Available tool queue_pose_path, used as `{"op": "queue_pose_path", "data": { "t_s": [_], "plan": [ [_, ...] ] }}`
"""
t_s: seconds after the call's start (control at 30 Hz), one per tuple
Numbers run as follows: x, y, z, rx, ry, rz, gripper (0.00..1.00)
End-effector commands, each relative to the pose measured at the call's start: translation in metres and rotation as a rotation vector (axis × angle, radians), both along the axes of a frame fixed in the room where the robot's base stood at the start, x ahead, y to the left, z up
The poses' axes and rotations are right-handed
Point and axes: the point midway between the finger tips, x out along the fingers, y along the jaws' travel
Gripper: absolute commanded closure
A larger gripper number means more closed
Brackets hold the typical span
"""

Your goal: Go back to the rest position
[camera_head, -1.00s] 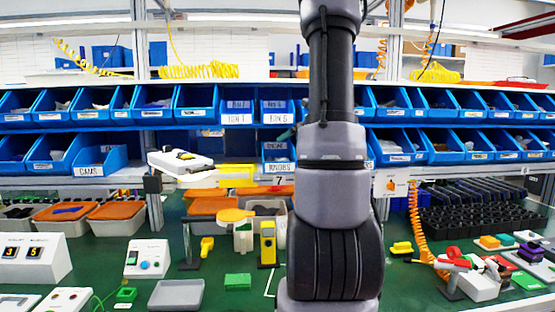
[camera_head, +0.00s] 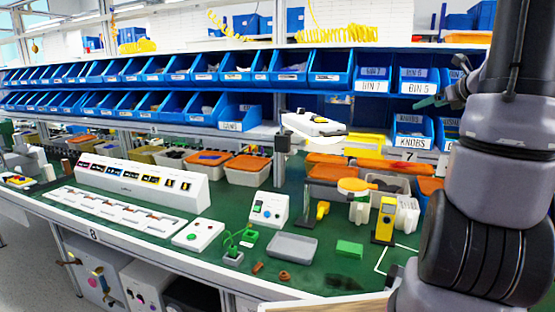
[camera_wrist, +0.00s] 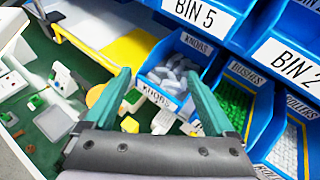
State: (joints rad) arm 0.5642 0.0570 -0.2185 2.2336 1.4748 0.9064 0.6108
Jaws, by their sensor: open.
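My gripper (camera_wrist: 165,100) shows in the wrist view with its two teal fingers spread apart and nothing between them. Beyond the fingers is the blue knobs bin (camera_wrist: 175,75), full of grey knobs; the fingers appear apart from it. No thing is held.
Rows of blue bins (camera_head: 330,70) run above the bench. A yellow stand (camera_head: 385,220), a grey tray (camera_head: 292,247) and a green block (camera_head: 349,248) sit near my arm. A long white console (camera_head: 140,184) is at the left. The floor at far left is clear.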

Motion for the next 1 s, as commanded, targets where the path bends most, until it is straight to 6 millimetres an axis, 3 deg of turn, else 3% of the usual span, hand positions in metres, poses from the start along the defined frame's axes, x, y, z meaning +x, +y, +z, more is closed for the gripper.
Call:
{"op": "queue_pose_path", "data": {
  "t_s": [0.17, 0.3, 0.4, 0.53, 0.7, 0.83, 1.0],
  "plan": [
    [-0.023, 0.12, 0.027, -0.335, 0.017, 0.403, 0.1],
    [-0.074, 0.213, 0.034, -0.724, 0.004, 0.798, 0.1],
    [-0.12, 0.258, 0.032, -1.027, -0.023, 1.061, 0.1],
    [-0.173, 0.287, 0.026, -1.416, -0.064, 1.344, 0.1],
    [-0.216, 0.293, 0.021, -1.795, -0.097, 1.564, 0.1],
    [-0.228, 0.291, 0.02, -1.932, -0.102, 1.629, 0.1],
    [-0.23, 0.29, 0.019, -1.961, -0.1, 1.645, 0.1]
  ]
}}
